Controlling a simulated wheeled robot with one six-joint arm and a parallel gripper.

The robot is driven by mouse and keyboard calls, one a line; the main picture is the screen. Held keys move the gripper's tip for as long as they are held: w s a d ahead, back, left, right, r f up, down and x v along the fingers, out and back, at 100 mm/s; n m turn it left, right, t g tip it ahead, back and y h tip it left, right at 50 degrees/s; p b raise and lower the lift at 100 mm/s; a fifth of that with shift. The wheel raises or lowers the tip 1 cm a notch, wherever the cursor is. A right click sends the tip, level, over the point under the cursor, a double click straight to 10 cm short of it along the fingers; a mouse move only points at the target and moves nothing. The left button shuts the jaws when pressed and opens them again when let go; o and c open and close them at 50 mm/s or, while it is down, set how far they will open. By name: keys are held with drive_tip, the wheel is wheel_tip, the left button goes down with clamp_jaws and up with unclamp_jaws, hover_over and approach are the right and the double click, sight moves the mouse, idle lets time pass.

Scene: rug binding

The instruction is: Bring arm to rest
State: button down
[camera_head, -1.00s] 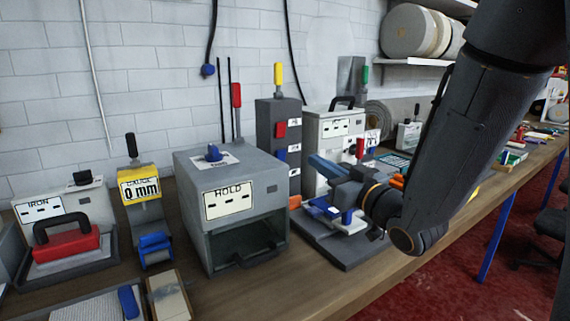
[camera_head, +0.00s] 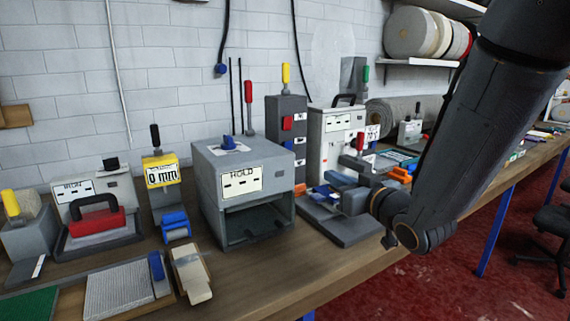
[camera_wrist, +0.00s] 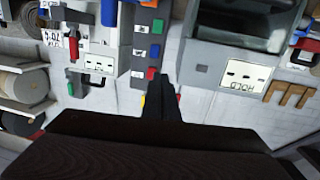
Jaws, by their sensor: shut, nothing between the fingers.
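My arm (camera_head: 470,130) comes down from the upper right of the head view and bends at a dark joint low over the front edge of the bench. From there its end points left and away over a grey fixture. The fingertips are hard to make out in the head view. In the wrist view my gripper (camera_wrist: 167,92) shows as dark fingers close together, shut with nothing between them. The view is turned over, with the bench machines at the top. The fingers appear in front of the grey switch tower and white wall.
A grey HOLD box (camera_head: 240,185), a red-handled iron (camera_head: 95,222), a yellow gauge (camera_head: 161,172) and a grey tower (camera_head: 287,130) with coloured switches stand on the wooden bench (camera_head: 265,275). A roll shelf (camera_head: 415,62) hangs behind.

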drive_tip(key=s+d+f+m+g+h, duration=0.2)
drive_tip(key=s+d+f+g+h, duration=0.15)
drive_tip(key=f, duration=0.35)
drive_tip(key=s+d+f+m+g+h, duration=0.1)
drive_tip(key=s+d+f+g+h, duration=0.25)
drive_tip(key=f, duration=0.35)
drive_tip(key=s+f+m+g, duration=0.2)
drive_tip(key=s+g, duration=0.6)
drive_tip(key=s, duration=0.9)
wheel_tip(320, 180, down, 2)
drive_tip(key=shift+d+f, duration=0.1)
drive_tip(key=shift+d, duration=0.1)
